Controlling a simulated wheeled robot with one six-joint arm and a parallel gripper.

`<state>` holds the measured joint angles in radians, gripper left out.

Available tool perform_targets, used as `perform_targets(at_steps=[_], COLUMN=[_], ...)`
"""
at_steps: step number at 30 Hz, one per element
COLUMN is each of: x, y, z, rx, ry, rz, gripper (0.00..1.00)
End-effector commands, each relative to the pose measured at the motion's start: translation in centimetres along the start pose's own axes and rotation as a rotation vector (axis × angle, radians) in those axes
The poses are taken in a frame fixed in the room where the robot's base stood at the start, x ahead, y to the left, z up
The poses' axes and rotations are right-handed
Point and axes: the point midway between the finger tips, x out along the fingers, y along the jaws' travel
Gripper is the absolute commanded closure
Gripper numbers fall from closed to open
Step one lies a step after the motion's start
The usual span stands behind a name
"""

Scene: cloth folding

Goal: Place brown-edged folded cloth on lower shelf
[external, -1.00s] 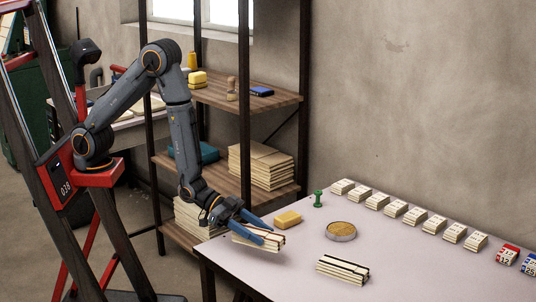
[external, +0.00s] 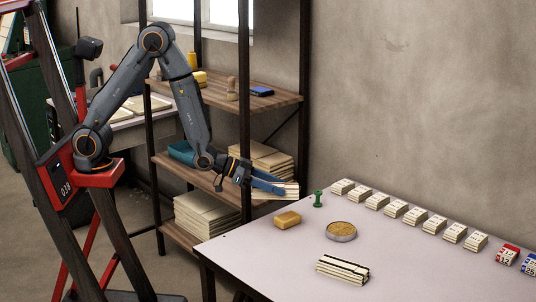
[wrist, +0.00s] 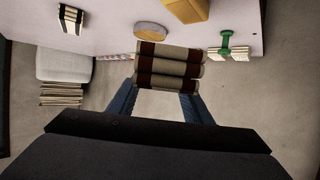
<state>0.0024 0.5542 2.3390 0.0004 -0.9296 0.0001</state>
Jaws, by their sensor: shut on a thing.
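The brown-edged folded cloth (external: 287,191) is cream with dark brown bands, seen close up in the wrist view (wrist: 168,66). My gripper (external: 268,184) has its blue fingers shut on it. I hold it in the air beside the front right post of the shelf rack, about level with the middle board (external: 215,183). That board carries a stack of folded cloths (external: 262,158) and a teal item (external: 181,152), partly behind my arm. The lowest board (external: 178,236) bears another stack of pale cloths (external: 205,214).
The table (external: 290,255) holds a black-edged folded cloth (external: 342,268), a yellow block (external: 287,220), a round tin (external: 341,231), a green pin (external: 318,199) and a row of small bundles (external: 397,208). The dark rack post (external: 245,120) stands close to my gripper.

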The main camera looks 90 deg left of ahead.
Motion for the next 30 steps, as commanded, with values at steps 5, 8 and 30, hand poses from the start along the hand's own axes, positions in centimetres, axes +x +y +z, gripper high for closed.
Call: perform_targets(at_steps=[5,8,30], x=[0.0,0.0,-0.2], y=[-0.2,-0.2,-12.7], z=[-0.1,-0.1,11.7], rx=[-0.002,-0.002,-0.195], ry=[0.001,0.001,-0.008], rz=[-0.004,-0.003,-0.479], gripper=[0.87,0.87,0.87])
